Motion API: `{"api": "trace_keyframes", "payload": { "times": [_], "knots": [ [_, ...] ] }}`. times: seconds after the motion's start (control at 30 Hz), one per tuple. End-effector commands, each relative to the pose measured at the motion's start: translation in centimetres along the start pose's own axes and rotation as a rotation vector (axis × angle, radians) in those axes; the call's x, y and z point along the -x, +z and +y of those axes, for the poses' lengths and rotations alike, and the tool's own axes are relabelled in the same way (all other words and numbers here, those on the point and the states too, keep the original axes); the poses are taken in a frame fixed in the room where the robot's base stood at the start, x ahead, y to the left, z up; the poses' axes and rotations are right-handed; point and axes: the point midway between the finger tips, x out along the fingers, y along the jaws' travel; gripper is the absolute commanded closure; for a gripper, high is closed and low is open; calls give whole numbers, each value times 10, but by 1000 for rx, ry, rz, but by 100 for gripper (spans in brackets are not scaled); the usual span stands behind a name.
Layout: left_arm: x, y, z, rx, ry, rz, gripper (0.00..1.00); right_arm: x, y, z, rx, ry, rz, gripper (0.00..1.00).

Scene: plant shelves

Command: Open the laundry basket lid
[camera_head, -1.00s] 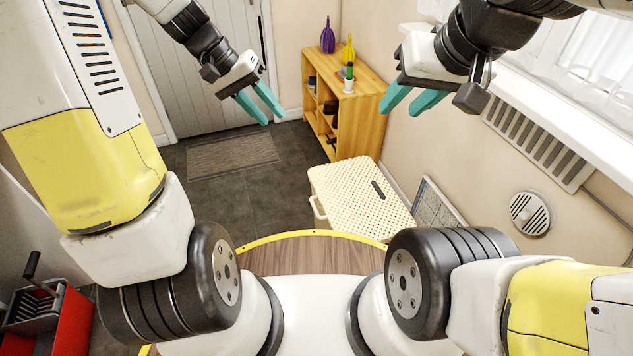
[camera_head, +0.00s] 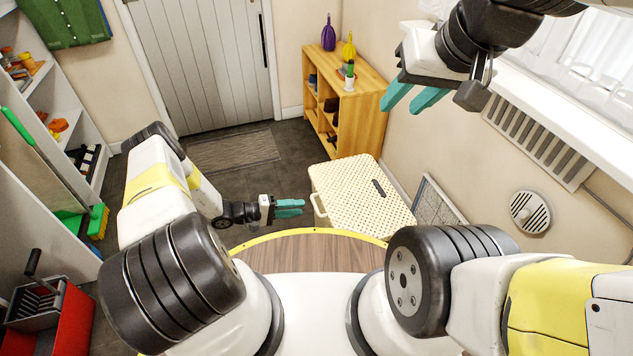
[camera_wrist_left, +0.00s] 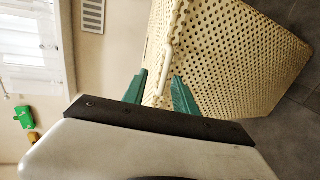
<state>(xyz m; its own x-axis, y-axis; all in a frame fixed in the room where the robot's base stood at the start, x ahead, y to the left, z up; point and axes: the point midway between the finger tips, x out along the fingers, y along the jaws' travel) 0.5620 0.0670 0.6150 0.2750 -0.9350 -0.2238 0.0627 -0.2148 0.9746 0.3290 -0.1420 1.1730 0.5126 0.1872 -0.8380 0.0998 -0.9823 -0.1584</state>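The cream perforated laundry basket (camera_head: 345,218) stands on the floor right of centre, with its lid (camera_head: 362,190) down and a dark slot in the lid. A white handle loop (camera_head: 317,205) sticks out from its left side. My left gripper (camera_head: 303,207) is just left of the basket near this handle. In the left wrist view its teal fingers (camera_wrist_left: 160,95) are apart, with the handle bar (camera_wrist_left: 166,70) between or just beyond their tips; contact cannot be told. The basket's perforated wall (camera_wrist_left: 225,65) fills the right of that view. My right gripper (camera_head: 408,97) is raised near the window, open and empty.
A doormat (camera_head: 235,150) lies before the door.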

Motion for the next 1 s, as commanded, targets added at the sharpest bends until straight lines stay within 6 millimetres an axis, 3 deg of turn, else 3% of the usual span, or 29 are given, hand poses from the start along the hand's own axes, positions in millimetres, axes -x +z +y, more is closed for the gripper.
{"api": "trace_keyframes", "payload": {
  "times": [0.13, 0.6, 1.0],
  "knots": [
    [-9, 6, -14, 9, 16, 27, 66, 0, 0, 0, 0, 0, 0, 64],
    [-75, 5, -13, 9, 16, 27, 66, 0, 0, 0, 0, 0, 0, 64],
    [-83, 4, -13, 9, 16, 28, 66, 0, 0, 0, 0, 0, 0, 64]
  ]
}}
